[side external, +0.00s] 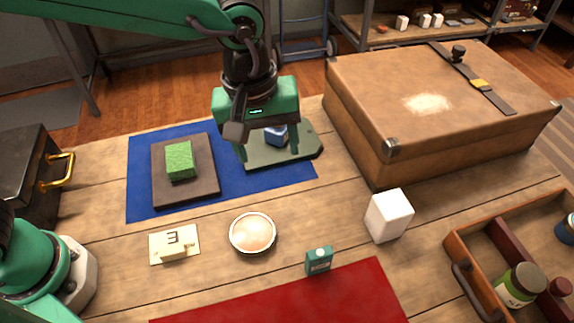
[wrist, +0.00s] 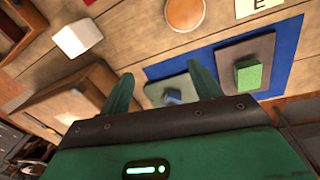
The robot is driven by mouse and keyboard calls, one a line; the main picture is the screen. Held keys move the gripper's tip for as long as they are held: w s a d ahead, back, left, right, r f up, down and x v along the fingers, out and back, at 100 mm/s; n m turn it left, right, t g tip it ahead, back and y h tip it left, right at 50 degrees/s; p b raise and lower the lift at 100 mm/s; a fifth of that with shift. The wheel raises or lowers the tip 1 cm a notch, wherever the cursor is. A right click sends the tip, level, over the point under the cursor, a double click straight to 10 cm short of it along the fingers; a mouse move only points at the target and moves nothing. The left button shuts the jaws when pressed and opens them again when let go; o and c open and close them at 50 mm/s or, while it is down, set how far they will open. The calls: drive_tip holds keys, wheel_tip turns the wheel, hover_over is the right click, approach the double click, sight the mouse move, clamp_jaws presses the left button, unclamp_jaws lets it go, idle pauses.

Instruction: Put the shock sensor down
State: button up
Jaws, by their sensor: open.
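A small blue block-like object (side external: 275,134), likely the shock sensor, rests on a grey-green board (side external: 305,150) with a handle-like end, on the blue mat (side external: 140,190). My gripper (side external: 268,153) is over this board, its jaws open and apart on either side of the blue object. In the wrist view the blue object (wrist: 173,97) shows between the spread fingers (wrist: 162,84), its lower part hidden by my gripper body. I cannot tell whether a finger touches it.
A green block (side external: 179,160) sits on a dark board (side external: 205,190) to the left. A tan case (side external: 430,110) stands close on the right.

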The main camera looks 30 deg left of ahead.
drive_tip(key=s+a+r+m+t, duration=0.2)
drive_tip(key=s+a+r, duration=0.1)
drive_tip(key=a, duration=0.9)
drive_tip(key=s+a+r+m+t, duration=0.1)
drive_tip(key=s+a+r+m, duration=0.15)
drive_tip(key=a, duration=0.85)
drive_tip(key=s+a+f+m+t+y, duration=0.1)
drive_tip(key=s+a+m, duration=0.1)
drive_tip(key=s+a, duration=0.3)
drive_tip(key=shift+a+f+t, duration=0.15)
drive_tip(key=shift+a+t, duration=0.15)
drive_tip(key=shift+a, duration=0.65)
drive_tip(key=shift+s, duration=0.1)
